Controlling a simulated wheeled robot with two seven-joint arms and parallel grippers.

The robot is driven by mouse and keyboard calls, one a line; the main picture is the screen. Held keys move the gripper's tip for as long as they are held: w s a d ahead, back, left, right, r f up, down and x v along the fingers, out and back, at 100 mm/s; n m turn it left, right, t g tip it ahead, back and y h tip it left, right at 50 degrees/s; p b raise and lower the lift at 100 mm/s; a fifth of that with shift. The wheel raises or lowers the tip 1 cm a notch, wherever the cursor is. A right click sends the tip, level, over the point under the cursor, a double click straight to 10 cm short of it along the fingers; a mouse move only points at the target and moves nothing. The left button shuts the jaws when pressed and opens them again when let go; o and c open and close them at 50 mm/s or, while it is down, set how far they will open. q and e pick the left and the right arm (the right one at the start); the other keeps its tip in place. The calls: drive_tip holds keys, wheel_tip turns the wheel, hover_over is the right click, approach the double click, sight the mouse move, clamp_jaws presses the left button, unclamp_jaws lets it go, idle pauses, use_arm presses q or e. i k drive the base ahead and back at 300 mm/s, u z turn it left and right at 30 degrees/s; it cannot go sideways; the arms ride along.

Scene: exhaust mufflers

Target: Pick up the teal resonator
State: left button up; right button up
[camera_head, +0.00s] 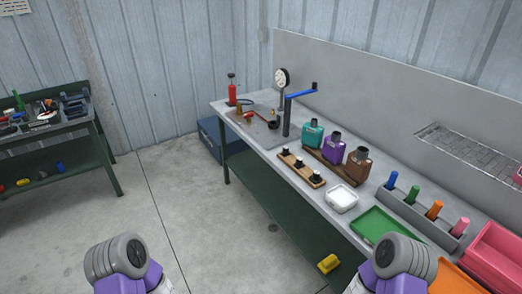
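The teal resonator (311,136) is a boxy teal body with a dark neck on top. It stands upright at the far end of a brown wooden board (313,152) on the long grey workbench, in a row with a purple one (333,151) and a brown one (357,166). Only parts of my two arms show along the bottom edge, grey and purple, well short of the teal resonator. Neither gripper's fingers are in the picture.
On the workbench (235,120) are a wooden strip with black knobs (290,160), a white tray (342,198), a green tray (370,222), a grey rack with coloured pegs (410,207) and a blue-handled stand (287,115). Pink bins (500,250) stand right.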

sight(312, 134)
drive_tip(key=u, duration=1.05)
drive_tip(key=i, duration=1.4)
drive_tip(key=z, duration=0.75)
